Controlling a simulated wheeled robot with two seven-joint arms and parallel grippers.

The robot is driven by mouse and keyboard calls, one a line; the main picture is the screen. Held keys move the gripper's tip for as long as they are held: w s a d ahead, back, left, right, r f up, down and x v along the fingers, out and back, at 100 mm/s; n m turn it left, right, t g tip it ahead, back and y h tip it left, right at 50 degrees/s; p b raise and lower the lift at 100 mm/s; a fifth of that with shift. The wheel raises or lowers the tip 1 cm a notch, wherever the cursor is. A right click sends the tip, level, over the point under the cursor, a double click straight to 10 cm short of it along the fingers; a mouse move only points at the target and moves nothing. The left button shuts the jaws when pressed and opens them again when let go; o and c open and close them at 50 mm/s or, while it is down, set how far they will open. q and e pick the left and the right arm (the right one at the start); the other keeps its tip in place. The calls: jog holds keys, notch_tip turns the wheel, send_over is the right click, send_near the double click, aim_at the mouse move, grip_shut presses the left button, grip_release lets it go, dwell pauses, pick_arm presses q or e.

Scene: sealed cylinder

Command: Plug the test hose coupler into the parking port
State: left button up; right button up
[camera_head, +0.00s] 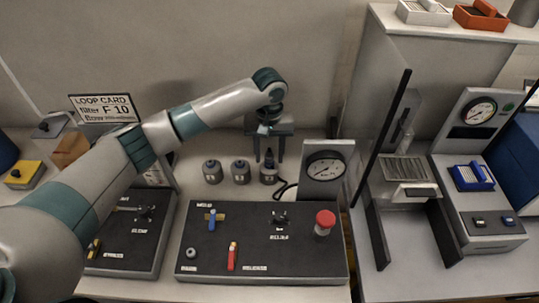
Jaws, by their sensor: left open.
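My left gripper (269,153) points down with its two dark fingers apart. It is over the rightmost of three grey round fittings. A dark upright piece, apparently the test hose coupler (269,158), stands on that rightmost fitting (268,176) between the fingers; whether they touch it I cannot tell. A black hose (287,187) runs from near it toward the gauge box (323,170). The middle fitting (241,172) and left fitting (212,172) have nothing plugged in. Which fitting is the parking port I cannot read. My right gripper is not in view.
A black control panel (262,262) with a blue lever (212,220), red lever (232,256) and red knob (325,218) lies in front. A clear-shielded stand (404,170) and a gauge device (478,190) are at right. A loop card sign (104,108) stands at left.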

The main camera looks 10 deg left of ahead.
aim_at(269, 151)
pick_arm(q)
jog(key=shift+p, duration=0.35)
grip_shut()
jog(key=shift+r, duration=0.25)
jog(key=shift+r+p, duration=1.35)
jog(key=shift+p, duration=0.4)
jog(key=shift+r+p, duration=0.9)
jog(key=shift+r, duration=0.5)
